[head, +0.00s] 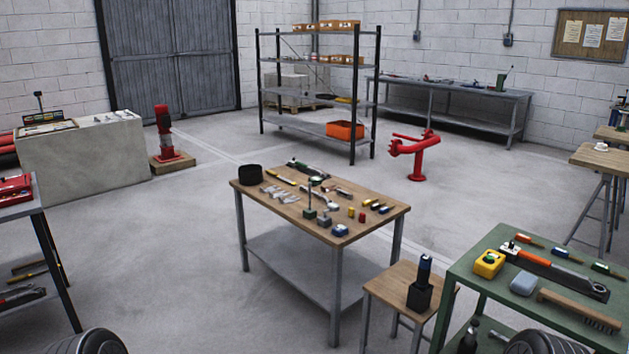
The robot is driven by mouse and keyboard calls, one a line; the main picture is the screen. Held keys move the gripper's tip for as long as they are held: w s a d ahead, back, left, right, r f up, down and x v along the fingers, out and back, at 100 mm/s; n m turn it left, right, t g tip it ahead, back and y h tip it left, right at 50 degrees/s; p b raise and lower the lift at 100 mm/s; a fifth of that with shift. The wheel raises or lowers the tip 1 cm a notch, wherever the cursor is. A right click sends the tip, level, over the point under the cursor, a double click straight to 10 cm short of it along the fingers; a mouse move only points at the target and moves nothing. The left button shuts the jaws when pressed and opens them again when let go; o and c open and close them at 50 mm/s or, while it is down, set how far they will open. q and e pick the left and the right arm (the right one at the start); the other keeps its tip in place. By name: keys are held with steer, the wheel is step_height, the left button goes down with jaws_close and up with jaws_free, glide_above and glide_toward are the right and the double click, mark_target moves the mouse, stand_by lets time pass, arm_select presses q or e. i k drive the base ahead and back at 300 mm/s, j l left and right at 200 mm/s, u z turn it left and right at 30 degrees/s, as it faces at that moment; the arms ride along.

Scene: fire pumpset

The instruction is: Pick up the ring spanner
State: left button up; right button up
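I cannot pick out the ring spanner with certainty at this distance. A wooden-topped table (375,193) in the middle of the head view holds several small tools. Among them are silvery spanner-like pieces (281,195) on its left part, and a longer dark and silver tool (308,171) lies near its back edge. On the green bench (468,262) at the right lies a long tool with an orange section and dark ends (556,270). Neither of my grippers is in view; only dark rounded parts of my arms show at the bottom edge.
A small wooden stool (387,285) with a dark upright tool stands between table and green bench. A red pipe fitting (418,158) stands on the floor behind. A metal shelf (317,129) and a concrete block (80,163) stand farther back. The floor left of the table is clear.

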mark_target(301, 187)
steer(key=i+j+u, duration=0.3)
steer(key=i, duration=0.45)
steer(key=i+j+u, duration=0.25)
steer(key=i, duration=0.5)
steer(key=i+j+u, duration=0.1)
steer(key=i+u, duration=0.2)
steer(key=i, duration=0.45)
steer(key=i+z, duration=0.35)
steer(key=i+j+z, duration=0.5)
steer(key=i+z, duration=0.15)
steer(key=i+j+z, duration=0.2)
steer(key=z, duration=0.25)
steer(key=i+j+z, duration=0.2)
steer(key=z, duration=0.25)
steer(key=i+j+z, duration=0.1)
steer(key=j+z, duration=0.85)
steer(key=i+j+z, duration=0.1)
steer(key=j+z, duration=0.35)
steer(key=l, duration=0.15)
